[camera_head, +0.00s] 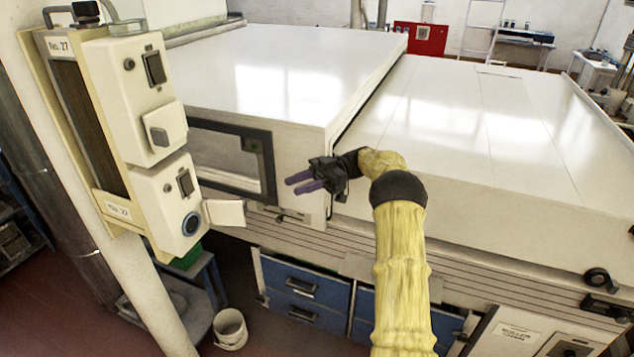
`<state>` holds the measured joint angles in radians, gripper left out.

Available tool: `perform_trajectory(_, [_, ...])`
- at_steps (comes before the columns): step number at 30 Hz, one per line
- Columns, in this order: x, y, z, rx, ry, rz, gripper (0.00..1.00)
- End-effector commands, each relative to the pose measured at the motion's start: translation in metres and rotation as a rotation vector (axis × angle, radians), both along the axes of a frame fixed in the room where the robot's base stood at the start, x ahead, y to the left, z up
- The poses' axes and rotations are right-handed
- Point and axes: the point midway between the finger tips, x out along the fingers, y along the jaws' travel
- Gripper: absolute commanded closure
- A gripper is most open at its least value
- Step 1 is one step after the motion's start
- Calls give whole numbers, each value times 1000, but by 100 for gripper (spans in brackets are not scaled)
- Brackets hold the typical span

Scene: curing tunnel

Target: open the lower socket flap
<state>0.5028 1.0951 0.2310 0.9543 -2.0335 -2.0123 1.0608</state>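The socket panel (120,140) hangs on a post at the left, with an upper and a lower socket box. The lower socket box (165,205) has a black switch and a round blue-ringed socket (191,223), which is exposed. The lower socket flap (226,213) stands swung out to the right of that socket, open. The flap over the upper socket (160,134) looks shut. My gripper (292,186) points left, apart from the flap and to its upper right. Its two purple fingers show a small gap with nothing between them.
A large white machine (275,75) with a window frame stands behind my gripper. Blue drawers (305,285) sit below it, and a white bucket (230,328) stands on the floor. Open space lies between my gripper and the panel.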

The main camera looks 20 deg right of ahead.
Motion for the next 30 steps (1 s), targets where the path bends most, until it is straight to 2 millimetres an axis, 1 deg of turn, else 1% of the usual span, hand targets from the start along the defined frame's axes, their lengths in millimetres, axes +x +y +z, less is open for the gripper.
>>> perform_trajectory(6, [4,-25,0,2,-3,-8,67])
perform_trajectory(8, [5,-26,0,2,-1,0,67])
perform_trajectory(17, [8,-44,0,1,-2,-3,67])
perform_trajectory(21, [8,-47,0,0,0,-5,67])
perform_trajectory(30, [8,-47,0,-1,1,-5,67])
